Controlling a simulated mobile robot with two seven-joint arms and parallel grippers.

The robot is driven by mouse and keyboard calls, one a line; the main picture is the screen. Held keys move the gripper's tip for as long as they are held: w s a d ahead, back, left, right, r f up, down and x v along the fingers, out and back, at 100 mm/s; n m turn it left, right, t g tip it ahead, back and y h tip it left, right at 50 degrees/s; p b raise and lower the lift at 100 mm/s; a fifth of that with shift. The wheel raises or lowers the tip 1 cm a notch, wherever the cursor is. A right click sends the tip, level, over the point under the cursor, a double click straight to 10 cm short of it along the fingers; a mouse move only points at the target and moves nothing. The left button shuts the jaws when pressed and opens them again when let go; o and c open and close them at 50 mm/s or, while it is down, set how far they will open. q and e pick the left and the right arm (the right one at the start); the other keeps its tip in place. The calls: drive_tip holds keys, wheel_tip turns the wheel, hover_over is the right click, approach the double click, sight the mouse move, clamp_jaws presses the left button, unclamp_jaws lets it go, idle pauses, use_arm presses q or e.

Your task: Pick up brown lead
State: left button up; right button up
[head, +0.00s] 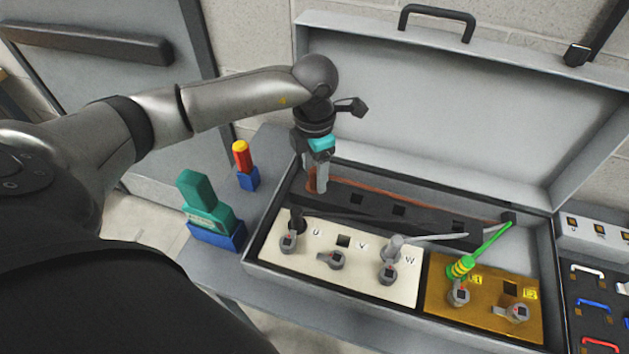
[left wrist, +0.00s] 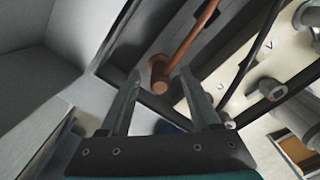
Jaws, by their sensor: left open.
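The brown lead (head: 372,191) lies in the dark rear part of an open case, its cable running right to a dark block (head: 509,219). Its plug end is by the case's left end, partly hidden by my left gripper (head: 321,188) in the head view. In the left wrist view the brown plug (left wrist: 160,76) shows just beyond and between the two open fingers of my left gripper (left wrist: 158,92), with the brown cable leading up and away. I cannot tell whether the fingers touch it. My right gripper is not in view.
A black lead, a grey lead (head: 434,237) and a green lead (head: 483,251) lie nearby. A white panel (head: 315,261) and a yellow panel (head: 482,303) carry knobs. The raised lid (head: 430,110) stands behind. A teal tool (head: 205,205) and a red-yellow tool (head: 242,158) stand left of the case.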

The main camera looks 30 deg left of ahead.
use_arm(q)
clamp_jaws()
idle(0.5)
